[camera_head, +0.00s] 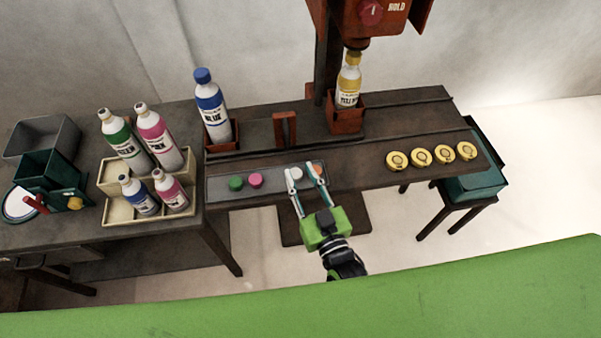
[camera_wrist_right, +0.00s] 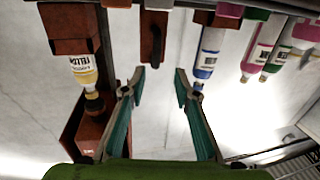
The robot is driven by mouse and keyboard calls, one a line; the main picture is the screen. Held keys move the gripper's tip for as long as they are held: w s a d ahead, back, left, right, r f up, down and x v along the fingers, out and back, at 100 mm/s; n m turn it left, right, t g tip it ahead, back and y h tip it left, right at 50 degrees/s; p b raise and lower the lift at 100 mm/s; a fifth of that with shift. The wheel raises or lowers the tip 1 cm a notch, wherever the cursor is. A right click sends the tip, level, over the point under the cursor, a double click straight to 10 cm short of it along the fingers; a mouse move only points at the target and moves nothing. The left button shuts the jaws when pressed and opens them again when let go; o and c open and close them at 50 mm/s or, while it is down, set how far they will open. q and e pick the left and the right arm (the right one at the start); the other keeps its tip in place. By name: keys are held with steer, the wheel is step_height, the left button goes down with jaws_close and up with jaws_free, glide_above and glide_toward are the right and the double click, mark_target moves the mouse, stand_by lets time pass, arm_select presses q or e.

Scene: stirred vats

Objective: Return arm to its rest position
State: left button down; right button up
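My right gripper (camera_head: 304,180) is open over the near edge of the long workbench (camera_head: 362,160), at the grey tray (camera_head: 210,184). In the head view its fingertips overlap a white disc (camera_head: 296,173) and an orange disc at the tray's right end, which is partly hidden. In the right wrist view the gripper (camera_wrist_right: 159,76) has its fingers spread with nothing between them. Whether the fingers touch the tray cannot be told. My left gripper is in neither view.
Green (camera_head: 236,183) and pink (camera_head: 256,181) discs lie on the tray. A blue-capped bottle (camera_head: 211,104) stands behind it. A yellow bottle (camera_head: 348,84) stands under the red machine (camera_head: 371,22). Yellow round lids (camera_head: 421,156) line the bench's right. Crates with bottles (camera_head: 107,210) stand left.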

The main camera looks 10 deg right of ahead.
stand_by(0.3)
steer(key=s+d+f+g+h, duration=0.2)
steer(key=s+d+g, duration=0.5)
steer(key=s, duration=0.3)
steer(key=s+d+f+g+h, duration=0.2)
steer(key=s+d+f+g, duration=0.1)
steer(key=s+d+g, duration=0.6)
step_height(320, 180, down, 26)
steer(key=s+a, duration=0.2)
steer(key=s+d+f, duration=0.1)
steer(key=s+f, duration=0.7)
steer(key=s+d+f+b, duration=0.1)
steer(key=s+d+f, duration=0.1)
steer(key=s+f, duration=0.6)
steer(key=shift+s+d+f+g, duration=0.25)
steer(key=shift+s+f+g, duration=0.1)
steer(key=shift+s, duration=0.4)
